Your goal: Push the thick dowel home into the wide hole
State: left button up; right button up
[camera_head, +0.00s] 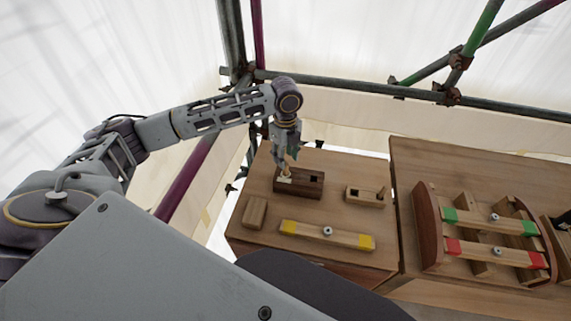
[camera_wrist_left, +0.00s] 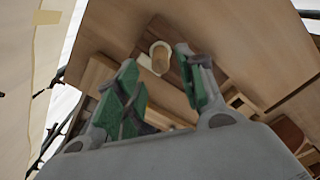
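The dark wooden block (camera_head: 312,189) lies on the left wooden table, with an open hole in the right part of its top. The pale thick dowel (camera_head: 284,176) stands at the block's left end; its rounded top also shows in the left wrist view (camera_wrist_left: 159,56). It appears to sit in the wide hole, but the hole's rim and the dowel's depth cannot be made out. My left gripper (camera_head: 284,163) points down just above the dowel. Its green-padded fingers (camera_wrist_left: 163,88) are apart, with nothing held between them. My right gripper is not in view.
A lighter block (camera_head: 359,197) with a dark peg stands right of the dark block. A small plain block (camera_head: 254,213) and a yellow-ended bar (camera_head: 310,231) lie in front. A rack with green- and red-ended bars (camera_head: 428,228) stands on the right table. Scaffold poles (camera_head: 350,83) run behind.

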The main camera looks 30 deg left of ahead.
pick_arm(q)
jog(key=shift+r, duration=2.65)
